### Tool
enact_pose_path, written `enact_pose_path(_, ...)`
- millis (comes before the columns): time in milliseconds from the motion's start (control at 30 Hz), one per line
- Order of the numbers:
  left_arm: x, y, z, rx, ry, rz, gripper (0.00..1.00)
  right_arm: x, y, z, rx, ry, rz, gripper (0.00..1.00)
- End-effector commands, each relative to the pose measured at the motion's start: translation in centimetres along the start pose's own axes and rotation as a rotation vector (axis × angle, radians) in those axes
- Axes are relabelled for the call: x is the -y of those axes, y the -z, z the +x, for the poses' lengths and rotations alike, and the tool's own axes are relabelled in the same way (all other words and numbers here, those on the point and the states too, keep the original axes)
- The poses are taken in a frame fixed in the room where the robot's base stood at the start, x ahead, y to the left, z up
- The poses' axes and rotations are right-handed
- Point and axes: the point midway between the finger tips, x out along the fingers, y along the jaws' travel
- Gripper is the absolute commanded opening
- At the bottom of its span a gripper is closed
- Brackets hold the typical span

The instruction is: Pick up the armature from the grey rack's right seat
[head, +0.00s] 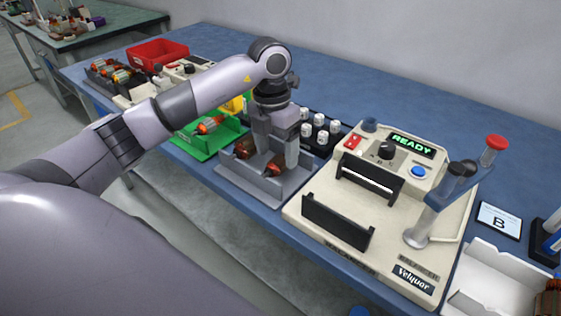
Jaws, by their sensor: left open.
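My left gripper (277,163) points down over the rack from above. Its jaws are open, with the fingers at the right-seat armature, which shows low between them. The fingers partly cover both armatures, and I cannot tell whether they touch the right one. My right gripper is not in view.
A green tray (203,142) with an armature lies to the left. A black holder with white spools (320,133) is behind the rack. A red bin (157,53) stands at far left.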

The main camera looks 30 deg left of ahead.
Motion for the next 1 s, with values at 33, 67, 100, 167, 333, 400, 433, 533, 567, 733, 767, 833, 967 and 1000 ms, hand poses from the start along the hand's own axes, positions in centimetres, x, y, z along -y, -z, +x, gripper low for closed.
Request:
enact_pose_path(33, 0.1, 0.0, 0.9, -0.003, 0.001, 0.0, 0.72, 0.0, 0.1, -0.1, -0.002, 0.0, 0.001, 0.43)
enact_pose_path(67, 0.0, 0.0, 1.3, -0.003, 0.0, -0.001, 0.72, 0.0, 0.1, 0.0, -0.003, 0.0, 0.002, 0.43)
enact_pose_path(100, 0.0, 0.0, 1.8, -0.003, 0.0, -0.001, 0.72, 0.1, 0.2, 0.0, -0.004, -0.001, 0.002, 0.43)
enact_pose_path(167, 0.0, 0.0, 2.3, 0.0, 0.0, -0.001, 0.72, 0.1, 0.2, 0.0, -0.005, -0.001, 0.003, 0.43)
enact_pose_path(333, 0.0, 0.0, 2.8, 0.001, -0.001, -0.001, 0.72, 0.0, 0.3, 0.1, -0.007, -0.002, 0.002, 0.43)
enact_pose_path(400, 0.0, 0.0, 2.7, 0.001, -0.001, 0.0, 0.72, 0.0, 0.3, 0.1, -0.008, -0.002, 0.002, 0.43)
enact_pose_path(433, 0.0, 0.0, 2.7, 0.001, -0.001, 0.0, 0.72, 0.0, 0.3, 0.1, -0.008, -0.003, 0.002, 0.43)
enact_pose_path(533, 0.1, 0.0, 2.7, 0.001, 0.0, 0.0, 0.46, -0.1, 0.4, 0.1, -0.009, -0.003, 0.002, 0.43)
enact_pose_path(567, 0.1, 0.0, 2.7, 0.001, 0.0, 0.0, 0.36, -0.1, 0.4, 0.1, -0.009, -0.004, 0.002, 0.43)
enact_pose_path(733, 0.1, -0.1, 2.6, 0.003, 0.0, 0.0, 0.04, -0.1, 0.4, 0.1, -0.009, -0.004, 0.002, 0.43)
enact_pose_path(767, 0.1, -0.1, 2.6, 0.003, 0.0, 0.0, 0.04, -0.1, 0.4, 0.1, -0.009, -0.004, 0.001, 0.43)
enact_pose_path(833, 0.0, -0.1, 2.6, 0.003, 0.0, 0.0, 0.04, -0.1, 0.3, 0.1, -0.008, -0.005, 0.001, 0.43)
enact_pose_path(967, 0.1, -0.1, 2.5, 0.004, 0.0, 0.0, 0.04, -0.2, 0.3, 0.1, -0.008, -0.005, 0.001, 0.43)
enact_pose_path(1000, 0.1, -0.1, 2.3, 0.004, 0.0, 0.0, 0.04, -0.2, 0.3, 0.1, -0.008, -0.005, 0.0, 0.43)
